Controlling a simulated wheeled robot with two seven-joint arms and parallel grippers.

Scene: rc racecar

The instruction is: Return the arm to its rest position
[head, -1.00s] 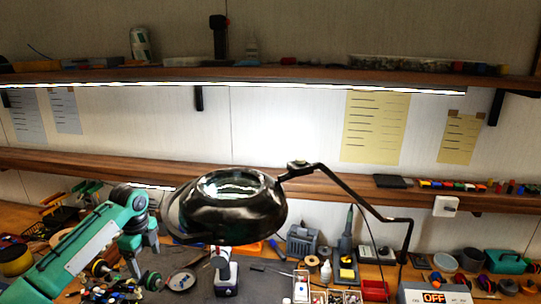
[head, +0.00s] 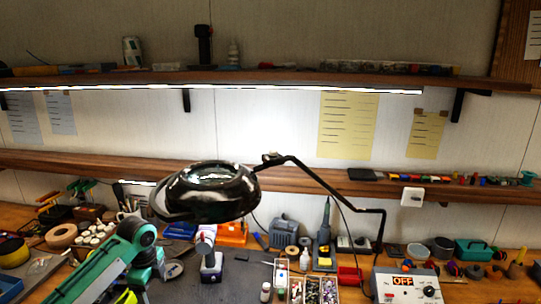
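My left arm (head: 100,265), teal and white, comes in from the lower left of the head view. It bends at a round dark joint (head: 143,233), and a dark and teal section points down from there toward the bench. My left gripper's fingertips cannot be made out at the bottom of the view, so I cannot tell whether it is open or shut. My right arm and gripper are not in view. The racecar is not clearly visible.
A magnifier lamp (head: 208,200) hangs over the bench on a bent black arm. A white and dark power tool (head: 210,258) stands right of my arm. Small-parts trays (head: 315,290), a soldering iron (head: 325,240) and a power supply (head: 405,286) crowd the right. Shelves (head: 300,180) run behind.

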